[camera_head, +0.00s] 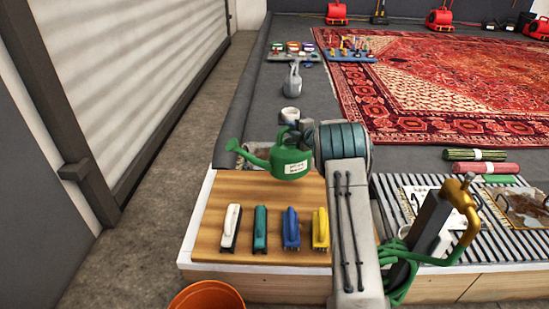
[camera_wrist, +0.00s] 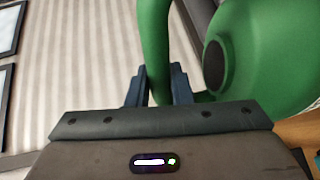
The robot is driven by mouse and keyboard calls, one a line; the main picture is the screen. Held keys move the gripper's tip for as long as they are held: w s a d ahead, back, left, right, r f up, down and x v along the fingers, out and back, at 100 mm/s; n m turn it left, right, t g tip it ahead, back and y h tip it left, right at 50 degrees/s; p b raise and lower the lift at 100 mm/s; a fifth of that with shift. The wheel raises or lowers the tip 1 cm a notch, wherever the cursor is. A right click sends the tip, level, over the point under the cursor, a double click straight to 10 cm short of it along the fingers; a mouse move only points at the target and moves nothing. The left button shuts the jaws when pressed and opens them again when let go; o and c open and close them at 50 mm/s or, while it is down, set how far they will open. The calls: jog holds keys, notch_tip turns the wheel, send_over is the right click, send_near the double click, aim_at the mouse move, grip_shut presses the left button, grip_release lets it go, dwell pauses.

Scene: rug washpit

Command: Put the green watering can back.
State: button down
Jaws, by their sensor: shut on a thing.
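The green watering can (camera_head: 281,160) with a white label hangs upright above the back of a wooden board (camera_head: 262,190), its spout pointing left. My gripper (camera_head: 302,136) is shut on its handle; in the head view my arm partly hides the fingers. In the wrist view, my gripper's two fingers (camera_wrist: 160,92) close around the green handle. The round body of the green watering can (camera_wrist: 260,50) fills the upper right there. A tray-like dark patch behind the can is partly hidden.
An orange bucket (camera_head: 207,298) is at the front. A brass tap (camera_head: 462,205) with green hose is right.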

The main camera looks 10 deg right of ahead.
aim_at(275, 149)
jog(key=a+f, duration=0.1)
jog(key=a, duration=0.1)
jog(key=a+f+b, duration=0.1)
jog(key=a, duration=0.1)
jog(key=a+f+b, duration=0.1)
jog(key=a, duration=0.1)
jog(key=shift+s+a+f, duration=0.2)
jog(key=shift+a+f, duration=0.15)
jog(key=shift+f, duration=0.05)
jog(key=shift+f+b, duration=1)
jog(key=shift+f, duration=0.95)
jog(key=shift+f, duration=0.2)
jog(key=c, duration=1.3)
grip_release()
jog(key=shift+f, duration=0.1)
